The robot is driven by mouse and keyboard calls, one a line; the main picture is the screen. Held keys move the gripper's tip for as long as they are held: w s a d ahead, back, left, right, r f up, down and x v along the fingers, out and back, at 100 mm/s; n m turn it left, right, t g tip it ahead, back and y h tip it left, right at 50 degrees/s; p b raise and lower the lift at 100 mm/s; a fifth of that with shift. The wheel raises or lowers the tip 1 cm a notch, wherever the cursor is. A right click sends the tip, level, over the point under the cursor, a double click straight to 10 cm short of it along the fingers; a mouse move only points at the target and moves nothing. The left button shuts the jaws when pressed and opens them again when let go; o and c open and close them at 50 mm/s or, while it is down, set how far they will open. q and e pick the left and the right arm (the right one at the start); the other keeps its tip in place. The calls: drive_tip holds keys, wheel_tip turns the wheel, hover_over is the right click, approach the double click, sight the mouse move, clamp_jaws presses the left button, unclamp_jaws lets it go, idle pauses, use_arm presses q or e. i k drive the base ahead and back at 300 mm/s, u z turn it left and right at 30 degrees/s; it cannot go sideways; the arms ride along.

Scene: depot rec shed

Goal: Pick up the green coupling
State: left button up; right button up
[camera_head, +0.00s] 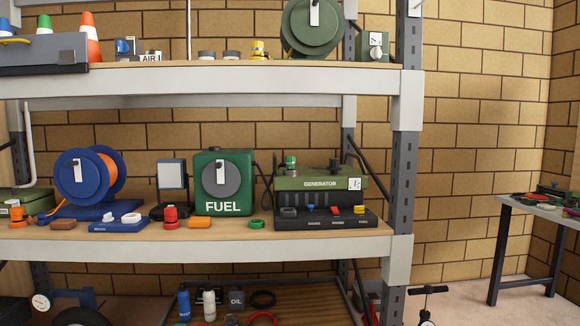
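A small green coupling-like piece (290,162) with a greyish lower part stands upright on top of the generator box (312,181), on the middle shelf. It has a similar shape to a red piece (171,217) and an orange piece (16,216) on the same shelf, and a yellow piece (258,49) on the top shelf. A flat green ring (256,223) lies near the middle shelf's front edge. Neither of my grippers is in view.
The shelf post (405,170) stands right of the generator. A dark switch tray (325,220) lies under the generator, and a green fuel can (238,165) stands left of it. The upper shelf beam (210,82) runs above. A bench (540,208) is at the right.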

sight(290, 161)
drive_tip(key=z, duration=0.25)
drive_tip(key=i, duration=1.35)
drive_tip(key=z, duration=0.15)
